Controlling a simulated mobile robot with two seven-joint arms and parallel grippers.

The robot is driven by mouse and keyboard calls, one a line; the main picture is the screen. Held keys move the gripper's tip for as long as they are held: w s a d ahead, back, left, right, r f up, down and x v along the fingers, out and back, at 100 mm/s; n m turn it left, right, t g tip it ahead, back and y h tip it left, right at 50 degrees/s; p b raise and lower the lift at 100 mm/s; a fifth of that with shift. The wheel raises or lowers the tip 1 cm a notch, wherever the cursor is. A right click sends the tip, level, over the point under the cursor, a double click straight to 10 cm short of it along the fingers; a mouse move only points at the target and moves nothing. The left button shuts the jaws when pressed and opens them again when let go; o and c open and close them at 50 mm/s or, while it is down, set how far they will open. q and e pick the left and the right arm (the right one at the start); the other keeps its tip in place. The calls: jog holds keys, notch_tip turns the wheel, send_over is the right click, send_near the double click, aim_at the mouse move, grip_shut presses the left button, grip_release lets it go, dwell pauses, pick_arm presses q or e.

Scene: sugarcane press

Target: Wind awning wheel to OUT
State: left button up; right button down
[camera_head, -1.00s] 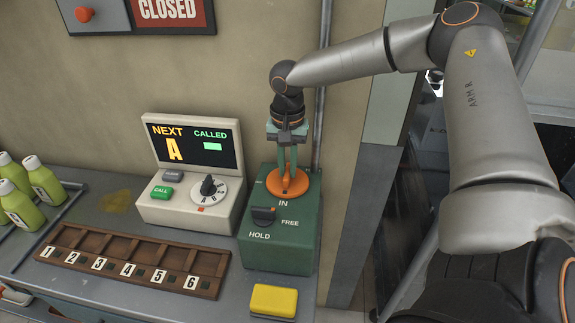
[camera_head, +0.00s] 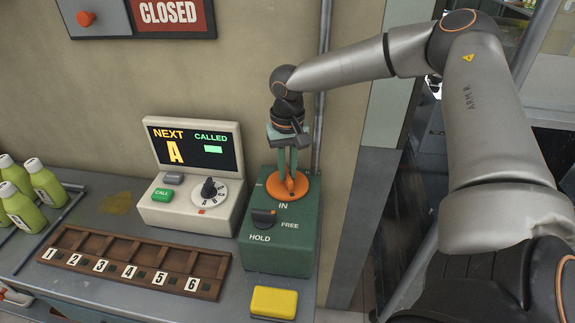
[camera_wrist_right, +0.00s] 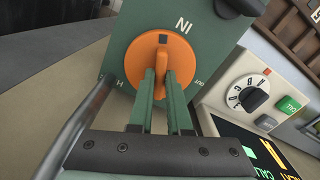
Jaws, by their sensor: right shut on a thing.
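The orange awning wheel (camera_head: 274,189) sits on top of a green box (camera_head: 276,254) marked IN, FREE and HOLD. My right gripper (camera_head: 289,178) comes down from above and is shut on the wheel's raised grip. In the right wrist view the wheel (camera_wrist_right: 181,62) shows its grip between the two green fingers (camera_wrist_right: 161,88), with IN and OUT lettering around it. A black knob (camera_head: 263,216) on the box's front face points toward FREE. The left gripper is not in view.
A cream call console (camera_head: 190,218) with a dial and screen stands left of the box. A brown numbered rack (camera_head: 130,262), a yellow block (camera_head: 273,302) and several green bottles (camera_head: 45,183) are on the counter. A vertical pipe (camera_head: 322,100) runs behind the box.

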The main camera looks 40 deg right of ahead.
aim_at(287, 173)
jog(key=n, duration=0.6)
jog(key=shift+p, duration=0.3)
jog(key=n, duration=0.6)
jog(key=shift+n, duration=0.4)
jog(key=n, duration=0.6)
jog(key=shift+p, duration=0.35)
jog(key=n, duration=0.6)
jog(key=shift+n, duration=0.3)
jog(key=c, duration=0.9)
grip_release()
jog(key=shift+o, duration=0.2)
jog(key=shift+r, duration=0.1)
notch_tip(287, 173, up, 12)
jog(key=shift+r, duration=0.2)
